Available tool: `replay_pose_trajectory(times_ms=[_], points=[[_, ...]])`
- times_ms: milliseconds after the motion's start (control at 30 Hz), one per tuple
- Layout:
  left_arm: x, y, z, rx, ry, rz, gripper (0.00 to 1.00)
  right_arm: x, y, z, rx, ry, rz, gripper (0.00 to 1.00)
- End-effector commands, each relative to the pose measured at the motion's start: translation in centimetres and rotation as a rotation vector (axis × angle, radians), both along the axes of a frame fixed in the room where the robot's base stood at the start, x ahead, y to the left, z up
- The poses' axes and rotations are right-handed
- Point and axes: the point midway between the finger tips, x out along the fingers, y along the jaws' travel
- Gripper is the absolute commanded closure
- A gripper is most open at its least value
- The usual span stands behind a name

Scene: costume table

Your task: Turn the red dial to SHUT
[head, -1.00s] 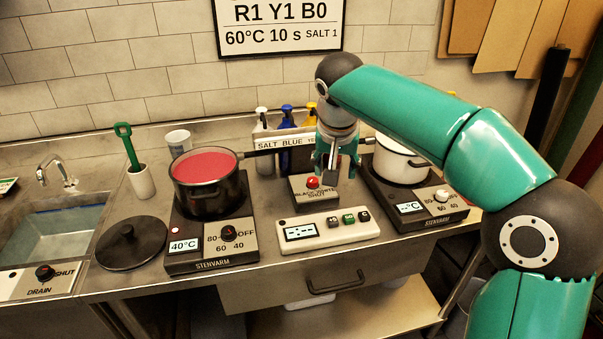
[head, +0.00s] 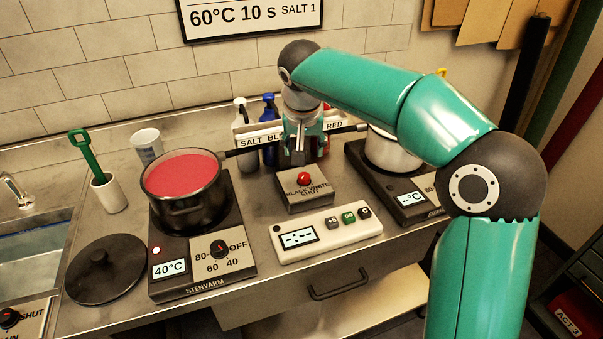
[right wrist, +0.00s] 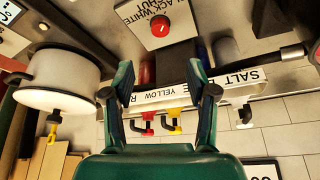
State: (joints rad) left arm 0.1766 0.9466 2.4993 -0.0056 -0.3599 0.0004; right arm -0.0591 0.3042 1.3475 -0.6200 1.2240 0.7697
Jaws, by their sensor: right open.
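The red dial (head: 304,179) sits on top of a small dark box (head: 304,200) lettered BLACK, WHITE and SHUT, between the two hotplates. In the right wrist view the dial (right wrist: 160,28) is at the top, beyond the fingertips. Which word it points to is too small to tell. My right gripper (head: 299,160) is just behind and above the dial in the head view, not touching it as far as I can see. In the right wrist view its fingers (right wrist: 158,72) are spread with nothing between them. My left gripper is not in view.
A pot of red liquid (head: 185,188) stands on the left hotplate, a white pot (head: 390,150) on the right one. A labelled bottle rack (head: 262,138) is close behind my gripper. A button panel (head: 325,232) lies in front of the box. A black lid (head: 103,268) lies at left.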

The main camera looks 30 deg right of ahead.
Motion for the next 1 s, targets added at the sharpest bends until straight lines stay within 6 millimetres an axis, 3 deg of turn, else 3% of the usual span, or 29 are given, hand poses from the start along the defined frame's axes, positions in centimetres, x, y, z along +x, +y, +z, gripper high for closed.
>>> replay_pose_trajectory(times_ms=[200, 500, 700, 1000], points=[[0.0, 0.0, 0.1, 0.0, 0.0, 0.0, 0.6, 1.5, -1.0, -4.6, 0.0, 0.007, 0.002, 0.43], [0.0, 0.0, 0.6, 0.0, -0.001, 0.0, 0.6, 3.4, -2.2, -9.9, 0.001, 0.004, 0.004, 0.43], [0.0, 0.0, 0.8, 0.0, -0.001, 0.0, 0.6, 4.1, -2.6, -11.8, 0.001, 0.001, 0.004, 0.43], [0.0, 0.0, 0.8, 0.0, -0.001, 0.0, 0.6, 4.2, -2.7, -12.2, 0.001, 0.001, 0.004, 0.43]])
